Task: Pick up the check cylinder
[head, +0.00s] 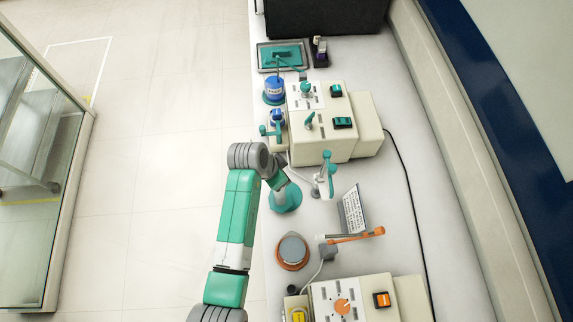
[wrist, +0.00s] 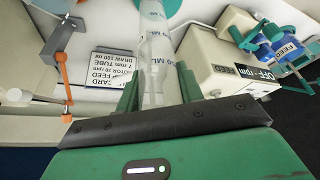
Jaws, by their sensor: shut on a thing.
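The check cylinder (wrist: 153,45) is a clear graduated tube with ML markings in the wrist view. It stands between the two green fingers of my gripper (wrist: 158,92), which are shut on it. In the head view my gripper (head: 283,178) is over a teal round base (head: 286,200) at the near edge of the bench, which looks like the foot of the cylinder. The arm hides most of the tube there. I cannot tell whether the foot touches the bench.
A pump unit (head: 320,125) with blue bottles beside it stands behind. A teal-handled stand (head: 327,178), a sign card (head: 352,210) and an orange-armed stand (head: 350,238) are to the right. An orange-rimmed round plate (head: 292,252) and a second pump unit (head: 358,298) are in front.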

